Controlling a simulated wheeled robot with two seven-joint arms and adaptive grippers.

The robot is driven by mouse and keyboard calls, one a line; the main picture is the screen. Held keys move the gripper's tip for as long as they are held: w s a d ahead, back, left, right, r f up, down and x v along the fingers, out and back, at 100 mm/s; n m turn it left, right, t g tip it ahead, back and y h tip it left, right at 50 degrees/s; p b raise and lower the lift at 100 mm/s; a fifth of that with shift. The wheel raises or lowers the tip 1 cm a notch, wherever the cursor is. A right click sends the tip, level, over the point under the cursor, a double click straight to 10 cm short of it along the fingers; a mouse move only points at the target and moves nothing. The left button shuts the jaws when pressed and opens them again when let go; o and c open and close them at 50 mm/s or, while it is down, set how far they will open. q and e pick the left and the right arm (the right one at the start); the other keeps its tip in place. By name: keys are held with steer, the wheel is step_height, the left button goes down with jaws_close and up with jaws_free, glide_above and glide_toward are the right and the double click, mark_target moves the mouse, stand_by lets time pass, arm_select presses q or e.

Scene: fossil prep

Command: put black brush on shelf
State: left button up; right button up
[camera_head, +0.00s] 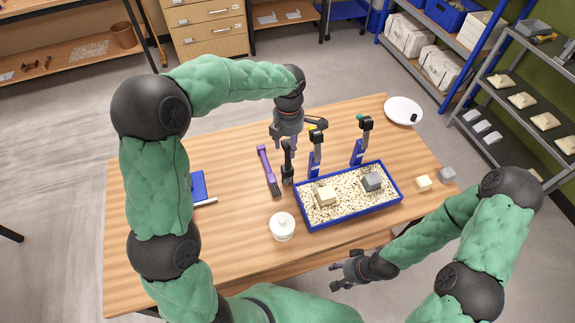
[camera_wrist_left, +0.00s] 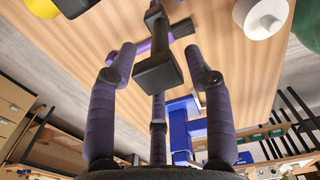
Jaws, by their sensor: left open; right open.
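A black tool (camera_head: 287,174), apparently the black brush, stands upright on the table beside the tray's left end. It also shows in the left wrist view (camera_wrist_left: 158,70) as a dark block on a thin stem, between my fingers. My left gripper (camera_head: 286,148) is open just above and around its top; I cannot tell whether any finger touches it. Its fingers are spread in the left wrist view (camera_wrist_left: 160,52). My right gripper (camera_head: 348,271) is open and empty, low at the table's front edge. A grey rack with dark shelves (camera_head: 533,110) stands at the right, holding pale blocks.
A purple brush (camera_head: 266,165) lies just left of the black tool. A blue tray (camera_head: 350,215) of grit holds two blocks. Two blue-and-black tools (camera_head: 315,160) (camera_head: 358,150) stand behind it.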

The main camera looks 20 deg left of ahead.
arm_select(q)
glide_above(288, 165)
steer(key=w, duration=0.1)
steer(key=f, duration=0.4)
steer(key=shift+w+a+f, duration=0.1)
steer(key=shift+a+f, duration=0.05)
steer(key=shift+a, duration=0.05)
jaws_close()
